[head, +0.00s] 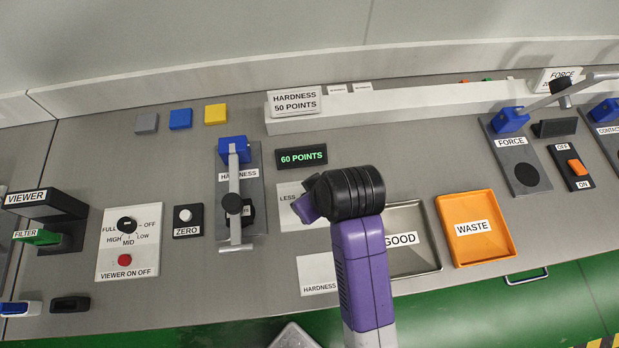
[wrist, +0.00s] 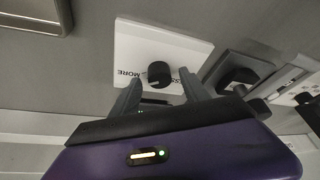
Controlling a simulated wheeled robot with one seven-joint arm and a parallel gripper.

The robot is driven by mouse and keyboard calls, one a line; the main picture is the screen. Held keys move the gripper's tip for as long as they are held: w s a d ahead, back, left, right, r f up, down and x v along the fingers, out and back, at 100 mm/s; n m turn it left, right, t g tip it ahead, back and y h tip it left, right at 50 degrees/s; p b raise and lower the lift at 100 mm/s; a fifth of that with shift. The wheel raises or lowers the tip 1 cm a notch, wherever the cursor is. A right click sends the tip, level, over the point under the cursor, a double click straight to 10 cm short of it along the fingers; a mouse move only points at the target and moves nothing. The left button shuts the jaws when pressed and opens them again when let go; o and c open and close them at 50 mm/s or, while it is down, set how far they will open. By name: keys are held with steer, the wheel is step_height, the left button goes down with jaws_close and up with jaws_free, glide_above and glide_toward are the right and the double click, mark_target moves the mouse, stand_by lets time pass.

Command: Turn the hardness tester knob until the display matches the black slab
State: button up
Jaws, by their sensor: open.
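The hardness tester's knob (wrist: 159,74) is black and round, on a white plate (wrist: 140,48) lettered MORE, with the other word partly hidden. In the wrist view my gripper (wrist: 161,80) is open, with one finger on each side of the knob; contact is not clear. The display (head: 301,156) reads 60 POINTS in green. The hardness tester (head: 234,185) stands left of it with a lever. I cannot tell which dark piece is the black slab.
A sign (head: 295,102) behind the display reads HARDNESS 50 POINTS. A GOOD tray (head: 432,258) and an orange WASTE tray (head: 510,248) lie right of my arm. Grey, blue (head: 180,119) and yellow blocks lie at the back left. A ZERO button (head: 186,215) is left of the tester.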

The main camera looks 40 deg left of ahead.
steer(key=v, duration=0.7)
steer(key=shift+b, duration=0.3)
steer(key=shift+r, duration=0.1)
